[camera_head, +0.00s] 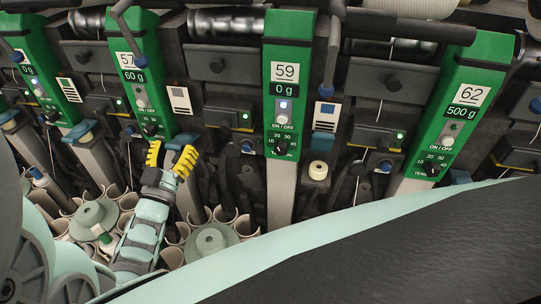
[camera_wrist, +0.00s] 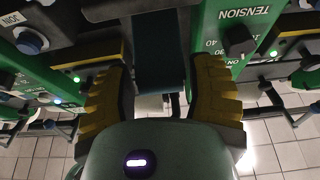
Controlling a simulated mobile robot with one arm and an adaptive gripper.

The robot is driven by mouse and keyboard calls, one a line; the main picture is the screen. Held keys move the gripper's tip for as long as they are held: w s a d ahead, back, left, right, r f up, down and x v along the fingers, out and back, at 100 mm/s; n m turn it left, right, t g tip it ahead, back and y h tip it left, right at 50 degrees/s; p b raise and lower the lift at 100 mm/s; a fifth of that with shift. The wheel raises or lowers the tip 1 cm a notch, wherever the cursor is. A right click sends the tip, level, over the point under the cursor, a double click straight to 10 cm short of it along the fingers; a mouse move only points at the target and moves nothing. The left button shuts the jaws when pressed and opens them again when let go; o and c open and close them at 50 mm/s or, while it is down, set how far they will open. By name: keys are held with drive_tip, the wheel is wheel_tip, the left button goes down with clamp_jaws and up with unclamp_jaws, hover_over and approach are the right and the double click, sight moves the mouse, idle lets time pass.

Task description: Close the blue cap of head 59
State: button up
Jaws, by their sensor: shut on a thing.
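Head 59's green panel (camera_head: 284,95) stands at the middle of the head view, marked "59" and "0 g". My gripper (camera_head: 170,157) is left of head 59, low beside head 57's panel (camera_head: 130,62). Its yellow fingers are at a blue cap (camera_head: 183,140) right of head 57. In the wrist view a dark blue flap (camera_wrist: 160,48) lies between the fingers (camera_wrist: 160,95); they are shut on it, though exact contact is hard to see.
Rods and levers stick out above the panels. White tubes and pale green discs (camera_head: 210,241) crowd the space below my gripper. My arm covers the lower right.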

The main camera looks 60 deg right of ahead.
drive_tip(key=shift+a+f+h+b, duration=0.15)
drive_tip(key=shift+f+h+b, duration=0.15)
drive_tip(key=shift+f+b, duration=1)
drive_tip(key=shift+r, duration=0.25)
drive_tip(key=o, duration=0.9)
drive_tip(key=shift+o, duration=0.2)
drive_tip(key=shift+r, duration=0.2)
drive_tip(key=shift+r, duration=4.85)
